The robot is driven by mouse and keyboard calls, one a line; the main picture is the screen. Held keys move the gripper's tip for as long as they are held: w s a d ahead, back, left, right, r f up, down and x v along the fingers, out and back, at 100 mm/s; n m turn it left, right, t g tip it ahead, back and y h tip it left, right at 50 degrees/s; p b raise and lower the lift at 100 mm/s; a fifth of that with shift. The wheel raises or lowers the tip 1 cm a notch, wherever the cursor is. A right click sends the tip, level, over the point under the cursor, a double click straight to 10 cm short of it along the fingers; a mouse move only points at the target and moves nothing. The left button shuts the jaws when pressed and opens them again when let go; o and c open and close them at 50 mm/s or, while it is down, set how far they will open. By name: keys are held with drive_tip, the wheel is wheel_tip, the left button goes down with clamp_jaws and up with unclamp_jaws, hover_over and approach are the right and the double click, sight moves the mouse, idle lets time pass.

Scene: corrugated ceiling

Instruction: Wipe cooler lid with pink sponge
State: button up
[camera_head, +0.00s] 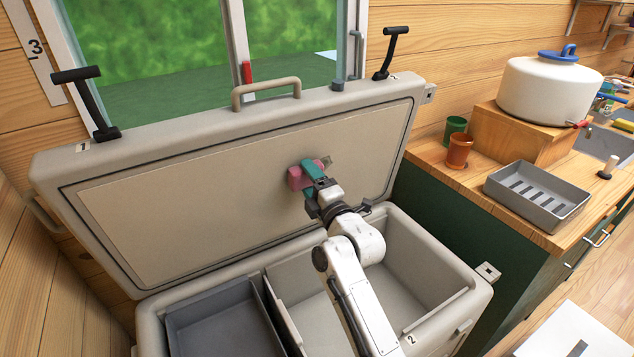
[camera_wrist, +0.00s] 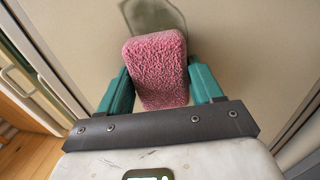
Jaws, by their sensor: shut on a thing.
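The cooler lid (camera_head: 130,197) stands open, tilted back, with its pale inner panel facing me. My gripper (camera_head: 307,177) has teal fingers and is shut on the pink sponge (camera_head: 295,178), in front of the right half of the panel. In the wrist view, the sponge (camera_wrist: 156,70) sits between the two teal fingers of my gripper (camera_wrist: 160,88), with the lid panel (camera_wrist: 235,45) behind it. A darker outlined patch shows on the panel just beyond the sponge. I cannot tell whether the sponge touches the panel.
The open cooler body (camera_head: 448,290) lies below, with a grey tray (camera_head: 212,312) inside at left. At right, a wooden counter (camera_head: 440,157) holds orange (camera_head: 459,151) and green (camera_head: 455,127) cups, a slotted grey tray (camera_head: 537,195) and a white jug (camera_head: 545,90) on a wooden box.

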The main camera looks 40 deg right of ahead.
sight(334, 161)
drive_tip(key=shift+s+d+f+b, duration=0.15)
drive_tip(key=shift+s+d+b, duration=0.1)
drive_tip(key=shift+d+b, duration=0.8)
drive_tip(key=d+b, duration=0.1)
drive_tip(key=b, duration=0.1)
drive_tip(key=d+b, duration=0.1)
drive_tip(key=b, duration=0.2)
drive_tip(key=shift+s+d, duration=0.3)
drive_tip(key=shift+s, duration=0.1)
drive_tip(key=shift+d+r+b, duration=0.2)
drive_tip(key=shift+d+b, duration=0.15)
drive_tip(key=shift+b, duration=0.05)
drive_tip(key=shift+s+d+f+b, duration=0.15)
drive_tip(key=shift+s+d+b, duration=0.15)
drive_tip(key=shift+d+b, duration=0.55)
drive_tip(key=shift+s+d+b, duration=0.3)
drive_tip(key=shift+d+b, duration=0.4)
drive_tip(key=shift+b, duration=0.3)
drive_tip(key=shift+w+b, duration=0.1)
drive_tip(key=shift+b, duration=0.3)
